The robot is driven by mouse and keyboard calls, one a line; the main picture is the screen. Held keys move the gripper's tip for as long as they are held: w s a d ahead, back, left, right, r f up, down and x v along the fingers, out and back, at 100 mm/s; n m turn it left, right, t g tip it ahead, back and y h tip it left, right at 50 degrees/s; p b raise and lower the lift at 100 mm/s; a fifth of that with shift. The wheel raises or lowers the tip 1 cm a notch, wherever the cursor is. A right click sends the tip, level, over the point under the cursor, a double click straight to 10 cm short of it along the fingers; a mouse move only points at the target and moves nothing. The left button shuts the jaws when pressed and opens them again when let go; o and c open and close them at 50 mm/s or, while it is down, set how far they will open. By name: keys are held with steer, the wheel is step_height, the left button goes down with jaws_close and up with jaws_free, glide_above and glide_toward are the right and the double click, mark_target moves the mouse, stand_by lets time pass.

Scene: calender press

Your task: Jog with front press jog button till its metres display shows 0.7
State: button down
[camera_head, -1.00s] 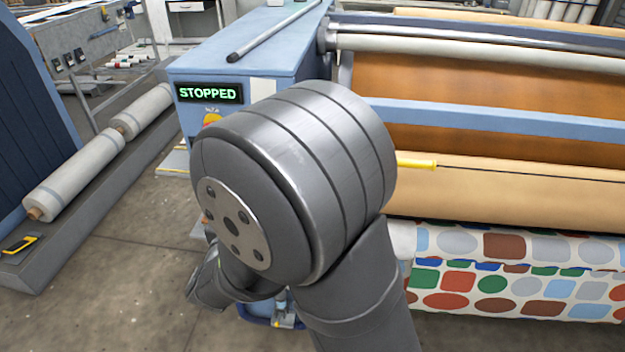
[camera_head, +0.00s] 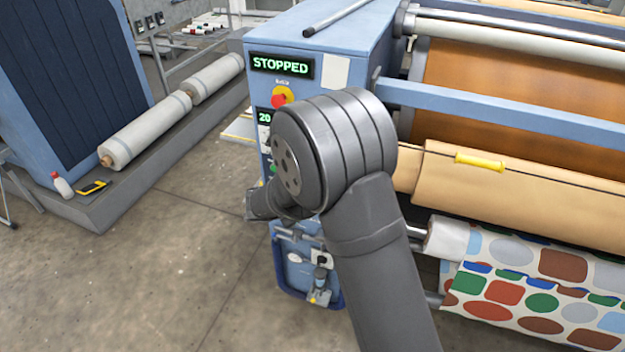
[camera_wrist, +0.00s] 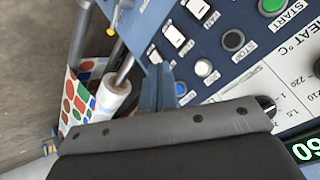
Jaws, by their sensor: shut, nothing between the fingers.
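The front press (camera_head: 330,40) has a blue end cabinet with a STOPPED sign (camera_head: 282,65) in green letters. In the wrist view its control panel (camera_wrist: 225,82) fills the upper right, with a green START button (camera_wrist: 271,6), a dark grey button (camera_wrist: 233,40), a white button (camera_wrist: 203,68) and a blue button (camera_wrist: 181,88). I cannot read which is the jog button. My gripper (camera_wrist: 168,80) is shut and empty; its narrow tips appear beside the blue button, and contact cannot be told. In the head view my arm hides the gripper and much of the panel. No metres reading is legible.
A red emergency stop (camera_head: 281,97) on yellow sits below the sign. A green display (camera_wrist: 305,150) is cut off at the wrist view's edge. A dial knob (camera_wrist: 265,103) lies close to my gripper. Patterned cloth (camera_head: 530,285) hangs at right.

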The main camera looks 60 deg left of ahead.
steer(key=w+a, duration=0.6)
stand_by(0.7)
steer(key=shift+w+a, duration=0.1)
steer(key=shift+w, duration=0.05)
stand_by(1.8)
steer(key=shift+w+a, duration=0.25)
steer(key=shift+a, duration=0.05)
